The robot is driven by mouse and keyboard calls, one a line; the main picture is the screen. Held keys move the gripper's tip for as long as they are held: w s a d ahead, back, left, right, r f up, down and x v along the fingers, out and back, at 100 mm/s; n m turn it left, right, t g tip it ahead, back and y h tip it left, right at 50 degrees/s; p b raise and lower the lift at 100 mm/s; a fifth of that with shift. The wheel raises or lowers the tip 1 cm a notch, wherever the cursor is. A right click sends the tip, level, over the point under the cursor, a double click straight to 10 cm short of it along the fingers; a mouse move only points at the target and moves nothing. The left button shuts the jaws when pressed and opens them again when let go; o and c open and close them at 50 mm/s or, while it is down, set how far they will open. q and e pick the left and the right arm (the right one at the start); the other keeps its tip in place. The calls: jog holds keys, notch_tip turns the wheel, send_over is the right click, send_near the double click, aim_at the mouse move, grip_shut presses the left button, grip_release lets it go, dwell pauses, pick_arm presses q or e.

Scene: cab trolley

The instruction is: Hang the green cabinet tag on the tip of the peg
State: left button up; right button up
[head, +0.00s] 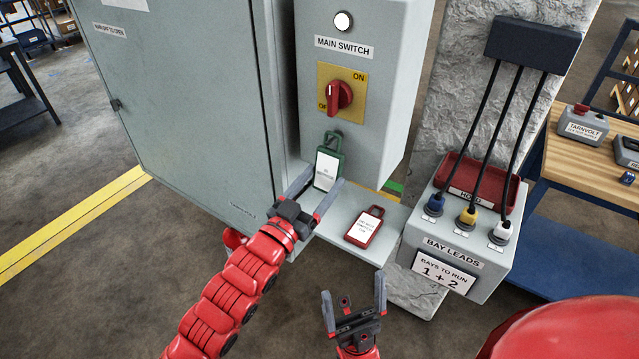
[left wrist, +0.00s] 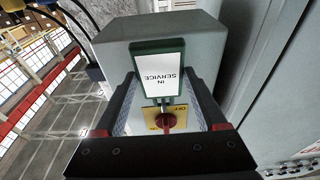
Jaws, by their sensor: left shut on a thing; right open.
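The green cabinet tag (head: 328,168) has a white label and a green loop at its top. It stands upright in front of the grey main switch box (head: 385,90), its loop just below the yellow switch plate. My left gripper (head: 316,190) is shut on the tag near its lower part. In the left wrist view the tag (left wrist: 158,72) reads "IN SERVICE" upside down between my fingers (left wrist: 165,105). Whether the loop touches anything is unclear. My right gripper (head: 354,305) is open and empty, lower down.
A red tag (head: 365,227) lies on the grey shelf (head: 385,250) under the switch box. The red rotary switch (head: 339,95) is just above the green tag. The grey cabinet (head: 185,100) is left; the bay leads box (head: 470,240) with plugged cables is right.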

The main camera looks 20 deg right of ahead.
dwell(0.4)
pick_arm(q)
jog(key=o, duration=1.3)
